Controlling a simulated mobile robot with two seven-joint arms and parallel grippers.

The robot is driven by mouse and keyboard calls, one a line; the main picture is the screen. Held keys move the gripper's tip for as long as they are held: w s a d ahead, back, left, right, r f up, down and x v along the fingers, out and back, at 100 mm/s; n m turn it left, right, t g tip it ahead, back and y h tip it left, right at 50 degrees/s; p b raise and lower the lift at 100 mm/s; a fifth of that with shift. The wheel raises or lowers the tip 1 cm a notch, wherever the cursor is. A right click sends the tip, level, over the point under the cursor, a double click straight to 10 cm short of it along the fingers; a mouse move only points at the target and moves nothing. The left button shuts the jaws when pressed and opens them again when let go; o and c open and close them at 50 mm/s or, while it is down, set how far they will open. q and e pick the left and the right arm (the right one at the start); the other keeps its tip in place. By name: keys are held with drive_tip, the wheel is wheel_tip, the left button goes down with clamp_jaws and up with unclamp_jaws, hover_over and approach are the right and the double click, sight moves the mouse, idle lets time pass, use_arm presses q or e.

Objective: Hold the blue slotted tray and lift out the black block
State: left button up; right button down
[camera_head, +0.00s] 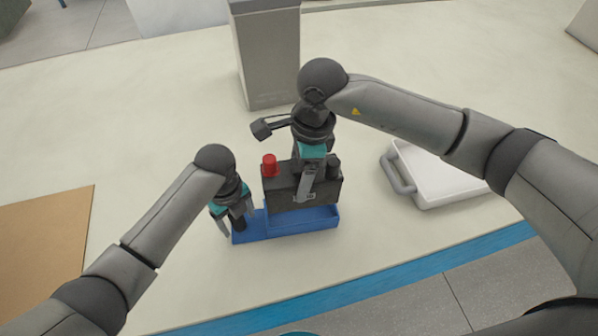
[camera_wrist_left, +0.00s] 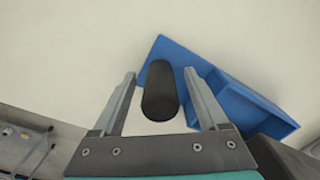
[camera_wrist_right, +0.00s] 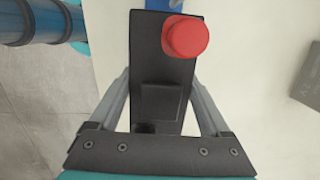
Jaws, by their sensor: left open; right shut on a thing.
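The blue slotted tray (camera_head: 320,219) sits on the pale table; its blue end also shows in the left wrist view (camera_wrist_left: 236,102). The black block (camera_head: 285,190), with a red knob (camera_head: 269,165) and a dark knob on top, is above the tray's larger slot. My right gripper (camera_head: 305,194) is shut on the black block, which fills the space between its fingers in the right wrist view (camera_wrist_right: 158,75). A black upright cylinder (camera_wrist_left: 160,92) stands at the tray's left end. My left gripper (camera_head: 236,225) is open, with one finger on each side of that cylinder, apart from it.
A grey box-like column (camera_head: 268,55) stands behind the tray. A white case with a grey handle (camera_head: 435,175) lies to the right. A brown board (camera_head: 45,240) lies at the left. The table's blue front edge (camera_head: 300,300) is close to the tray.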

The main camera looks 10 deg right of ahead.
use_arm(q)
wheel_tip(320, 180, up, 12)
use_arm(e)
drive_tip(key=shift+w+r, duration=0.1)
drive_tip(key=shift+r, duration=0.05)
idle(0.5)
use_arm(q)
drive_tip(key=shift+s, duration=0.1)
idle(0.5)
